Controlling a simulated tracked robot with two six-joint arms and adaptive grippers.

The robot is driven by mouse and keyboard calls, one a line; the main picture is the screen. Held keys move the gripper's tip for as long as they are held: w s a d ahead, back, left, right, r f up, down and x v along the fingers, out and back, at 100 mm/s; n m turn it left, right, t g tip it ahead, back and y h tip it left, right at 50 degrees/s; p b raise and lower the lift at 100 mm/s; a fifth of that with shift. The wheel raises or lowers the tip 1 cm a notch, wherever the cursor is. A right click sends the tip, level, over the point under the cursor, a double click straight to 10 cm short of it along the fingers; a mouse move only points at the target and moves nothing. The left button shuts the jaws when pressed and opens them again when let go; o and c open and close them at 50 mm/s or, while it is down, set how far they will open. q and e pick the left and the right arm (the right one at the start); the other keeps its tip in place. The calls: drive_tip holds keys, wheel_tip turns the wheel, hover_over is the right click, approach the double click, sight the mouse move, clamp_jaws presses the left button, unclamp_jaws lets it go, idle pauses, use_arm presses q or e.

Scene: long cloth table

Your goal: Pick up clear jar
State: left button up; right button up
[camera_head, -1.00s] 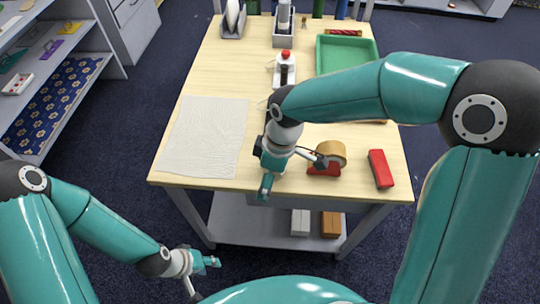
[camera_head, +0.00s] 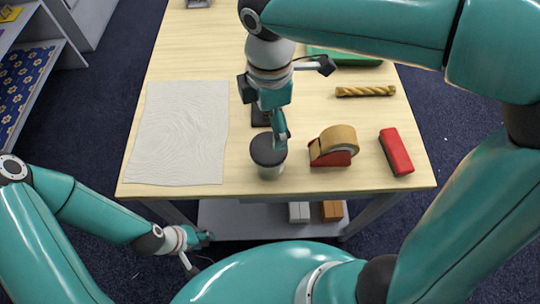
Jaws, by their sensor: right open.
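A clear jar with a dark lid (camera_head: 268,152) stands upright near the front edge of the table. Its see-through lower body (camera_head: 271,173) shows under the lid. My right gripper (camera_head: 302,100) is over the table just behind the jar. Its fingers are spread, one pointing down by the lid and one out to the right. I cannot tell whether the lower finger touches the lid. My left gripper (camera_head: 200,252) hangs low in front of the table, away from the jar; its jaws are too small to read.
A tape dispenser (camera_head: 333,148) and a red block (camera_head: 396,152) stand right of the jar. A golden drill bit (camera_head: 365,91) and green tray (camera_head: 345,57) lie further back. A dark object (camera_head: 261,116) is partly hidden behind my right gripper. A white cloth (camera_head: 180,133) covers the left side.

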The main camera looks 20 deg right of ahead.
sight(267, 146)
drive_tip(key=f, duration=0.8)
drive_tip(key=shift+w+a, duration=0.1)
drive_tip(key=shift+a, duration=0.1)
drive_tip(key=shift+s+f, duration=0.2)
drive_tip(key=shift+f, duration=2.4)
drive_tip(key=c, duration=1)
drive_tip(key=shift+r, duration=0.1)
drive_tip(key=shift+c, duration=0.2)
